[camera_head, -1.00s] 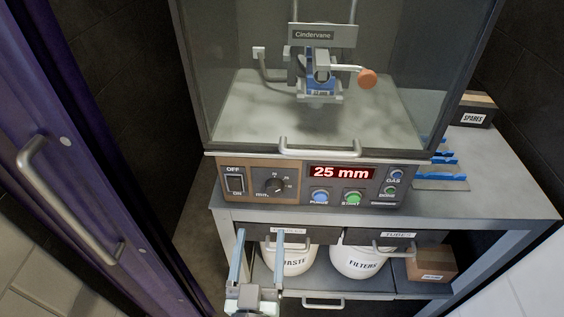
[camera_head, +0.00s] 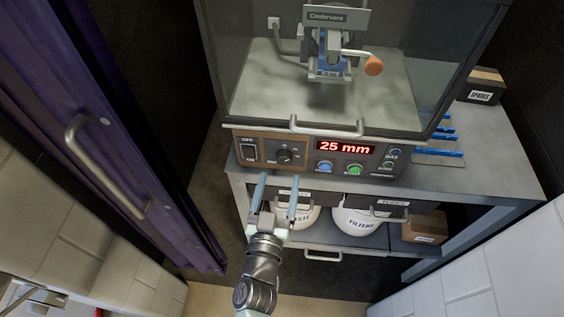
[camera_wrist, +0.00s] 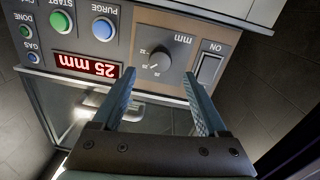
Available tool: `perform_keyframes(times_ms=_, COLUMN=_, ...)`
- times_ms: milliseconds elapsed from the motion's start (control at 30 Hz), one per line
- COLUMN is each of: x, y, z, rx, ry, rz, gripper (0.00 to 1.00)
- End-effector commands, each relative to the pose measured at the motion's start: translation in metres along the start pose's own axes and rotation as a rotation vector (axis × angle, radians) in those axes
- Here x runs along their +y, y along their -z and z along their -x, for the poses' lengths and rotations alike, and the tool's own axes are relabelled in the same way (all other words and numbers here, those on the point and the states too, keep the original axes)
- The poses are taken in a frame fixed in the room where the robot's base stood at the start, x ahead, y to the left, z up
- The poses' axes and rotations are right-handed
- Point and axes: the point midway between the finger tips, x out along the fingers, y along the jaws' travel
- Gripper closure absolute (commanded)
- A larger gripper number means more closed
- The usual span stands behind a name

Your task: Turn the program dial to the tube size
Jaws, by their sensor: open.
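The program dial (camera_head: 285,156) is a dark round knob marked "mm" on the machine's front panel, between the OFF/ON switch (camera_head: 249,153) and the display (camera_head: 346,148). The display reads "25 mm" in red. In the wrist view the dial (camera_wrist: 160,61) appears upside down, ahead of my fingertips and roughly between them, with small numbers around it. My gripper (camera_head: 279,178) is open and empty, its two blue fingers pointing at the panel just below the dial. It also shows in the wrist view (camera_wrist: 158,80). The fingers appear apart from the dial.
Blue PURGE (camera_head: 325,167) and green START (camera_head: 355,170) buttons sit right of the dial. A glass hood with a metal handle (camera_head: 327,127) overhangs the panel. Below are drawers and white bins (camera_head: 360,220). A purple door (camera_head: 75,120) stands at left, a SPARES box (camera_head: 481,88) at right.

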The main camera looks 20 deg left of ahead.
Motion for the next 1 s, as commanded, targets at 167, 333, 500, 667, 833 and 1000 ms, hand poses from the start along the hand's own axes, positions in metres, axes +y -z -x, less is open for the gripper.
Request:
perform_keyframes(times_ms=167, x=-0.001, y=0.001, z=-0.029, rx=0.001, ry=0.001, rz=-0.001, gripper=0.24)
perform_keyframes(times_ms=333, x=0.0, y=0.0, z=-0.045, rx=0.001, ry=0.001, rz=0.0, gripper=0.24)
perform_keyframes(times_ms=500, x=-0.001, y=0.0, z=-0.051, rx=0.0, ry=0.001, rz=0.0, gripper=0.24)
perform_keyframes(times_ms=667, x=-0.001, y=0.0, z=-0.051, rx=0.0, ry=0.001, rz=0.0, gripper=0.24)
perform_keyframes(times_ms=833, x=-0.001, y=0.0, z=-0.05, rx=0.0, ry=0.001, rz=0.0, gripper=0.42)
perform_keyframes(times_ms=1000, x=0.0, y=0.0, z=-0.05, rx=0.0, ry=0.001, rz=0.0, gripper=0.73)
